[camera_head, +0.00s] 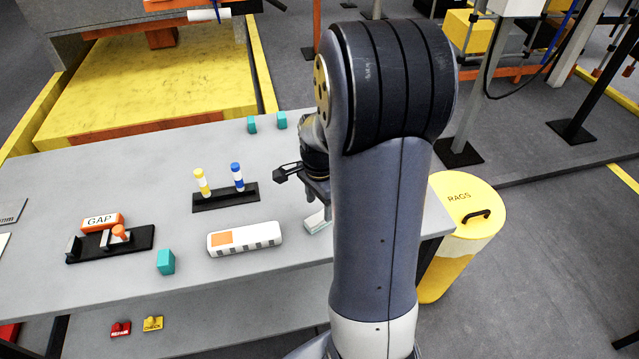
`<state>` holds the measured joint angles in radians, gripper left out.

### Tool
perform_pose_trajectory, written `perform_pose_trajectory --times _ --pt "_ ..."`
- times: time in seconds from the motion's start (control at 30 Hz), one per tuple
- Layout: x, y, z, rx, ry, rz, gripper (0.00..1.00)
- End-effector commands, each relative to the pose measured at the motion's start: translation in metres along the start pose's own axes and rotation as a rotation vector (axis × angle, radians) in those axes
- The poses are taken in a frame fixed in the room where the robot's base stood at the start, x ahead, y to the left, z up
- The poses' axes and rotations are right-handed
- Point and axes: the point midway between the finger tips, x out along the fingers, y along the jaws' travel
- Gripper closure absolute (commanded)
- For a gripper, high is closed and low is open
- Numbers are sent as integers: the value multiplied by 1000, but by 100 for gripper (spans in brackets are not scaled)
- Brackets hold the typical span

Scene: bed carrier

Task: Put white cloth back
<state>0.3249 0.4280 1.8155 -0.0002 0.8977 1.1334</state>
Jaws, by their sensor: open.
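A small pale, flat item (318,222), possibly the white cloth, lies near the right end of the grey table (150,185). My arm hides part of it, so I cannot tell its full shape. My gripper (290,174) is over the table, left of my arm and above and a little left of the pale item in the picture. It is open, and I see nothing held in it. My arm partly hides it. A yellow bin marked RAGS (462,205), with a closed lid and black handle, stands on the floor right of the table.
A black rack (225,197) holds a yellow and a blue tube. A white box (244,239), a teal block (165,262) and an orange GAP gauge on a black stand (110,243) are on the table. Two teal blocks (281,120) sit at the back edge.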

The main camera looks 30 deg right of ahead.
Motion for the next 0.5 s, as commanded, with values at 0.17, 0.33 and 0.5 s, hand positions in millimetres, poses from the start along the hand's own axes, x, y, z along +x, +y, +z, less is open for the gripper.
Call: perform_pose_trajectory --times 0.17,0.33,0.5 --pt "-41 -1 0 0 3 -6 46" --pt "-66 -1 0 0 1 -3 46" --pt "-77 0 0 0 0 -1 46"
